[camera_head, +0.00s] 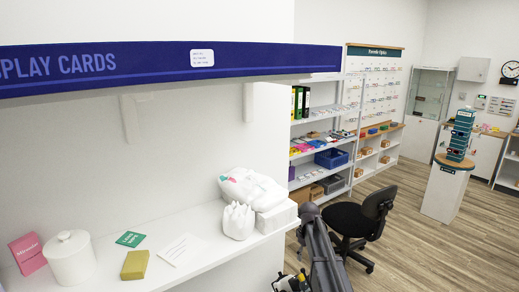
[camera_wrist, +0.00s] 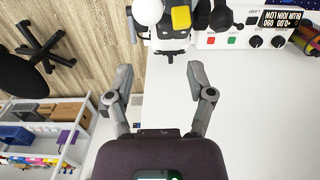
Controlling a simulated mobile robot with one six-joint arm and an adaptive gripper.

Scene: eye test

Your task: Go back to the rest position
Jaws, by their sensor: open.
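My gripper (camera_wrist: 160,72) shows in the wrist view with its two grey fingers spread wide apart. It is open, and nothing sits between the fingers. A plain white surface lies beyond and to the right of them. In the head view my dark arm (camera_head: 322,255) rises from the bottom edge, right of the white shelf's end. I cannot make out the gripper's fingers there.
In the wrist view a white control panel (camera_wrist: 240,40) with a lit display and knobs lies at the top, near a yellow block (camera_wrist: 181,18). In the head view a black office chair (camera_head: 355,218) stands right of my arm. A white shelf (camera_head: 205,252) holds several items. Open floor (camera_head: 420,255) lies right.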

